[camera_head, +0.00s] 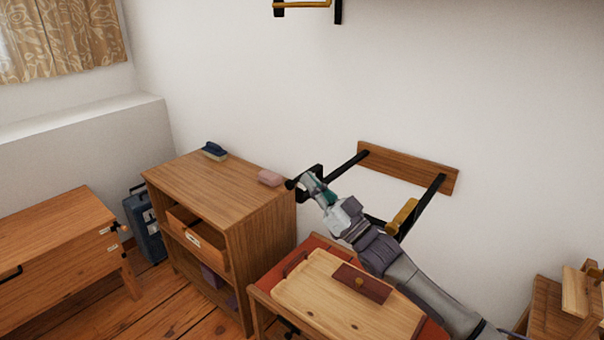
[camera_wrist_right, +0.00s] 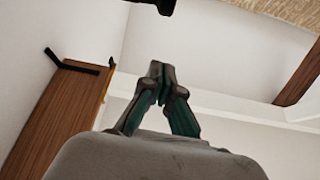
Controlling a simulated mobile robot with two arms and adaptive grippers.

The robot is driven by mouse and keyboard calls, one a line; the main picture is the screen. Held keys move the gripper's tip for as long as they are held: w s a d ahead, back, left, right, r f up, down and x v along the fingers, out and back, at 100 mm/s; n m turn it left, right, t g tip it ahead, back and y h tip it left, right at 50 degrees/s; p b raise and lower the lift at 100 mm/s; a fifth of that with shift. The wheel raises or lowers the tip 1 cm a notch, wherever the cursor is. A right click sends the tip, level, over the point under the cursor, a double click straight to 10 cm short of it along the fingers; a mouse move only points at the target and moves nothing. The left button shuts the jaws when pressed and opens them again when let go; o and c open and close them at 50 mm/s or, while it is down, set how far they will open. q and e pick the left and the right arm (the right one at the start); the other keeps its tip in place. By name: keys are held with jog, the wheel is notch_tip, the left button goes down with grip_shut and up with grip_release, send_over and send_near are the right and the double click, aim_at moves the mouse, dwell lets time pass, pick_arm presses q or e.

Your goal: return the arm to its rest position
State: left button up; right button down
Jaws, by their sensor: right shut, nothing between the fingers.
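My right arm comes in from the lower right of the head view, over the red-topped stand. Its gripper (camera_head: 310,184) is up beside the left black bar of the wall rack, close to the right end of the wooden shelf unit. Whether it touches the bar cannot be told. In the right wrist view the gripper's fingers (camera_wrist_right: 158,80) are together at the tips, with nothing between them. My left gripper is not in view.
The wall rack (camera_head: 408,167) juts out behind my arm. Below are a wooden board (camera_head: 310,290) and a dark red block (camera_head: 362,283). The shelf unit (camera_head: 215,185) bears a pink block (camera_head: 270,178) and a brush (camera_head: 214,151). Open floor lies at lower left.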

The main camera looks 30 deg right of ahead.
jog(key=s+a+f+g+h, duration=0.2)
jog(key=s+a+f+g, duration=0.15)
jog(key=f, duration=0.45)
jog(key=s+a+f+m+g+h, duration=0.1)
jog(key=s+a+f+g+h, duration=0.1)
jog(key=s+f, duration=0.35)
jog(key=s+a+f+g+h, duration=0.2)
jog(key=f+g, duration=0.1)
jog(key=f, duration=0.6)
jog(key=s+a+f+g+h, duration=0.1)
jog(key=s+a+f+g, duration=0.15)
jog(key=s, duration=0.45)
jog(key=s+a+f+g, duration=0.1)
jog(key=s+f+g, duration=0.3)
jog(key=s, duration=0.4)
jog(key=s+a+f+g+h, duration=0.1)
jog(key=s+f+g, duration=0.25)
jog(key=s, duration=0.35)
notch_tip(320, 180, down, 26)
jog(key=s+g, duration=0.2)
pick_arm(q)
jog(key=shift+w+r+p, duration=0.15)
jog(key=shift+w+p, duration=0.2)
pick_arm(e)
jog(key=s+d+f, duration=0.2)
jog(key=s+f, duration=1.1)
jog(key=s, duration=0.3)
jog(key=shift+d+f+n+g, duration=0.3)
jog(key=shift+d+g, duration=0.05)
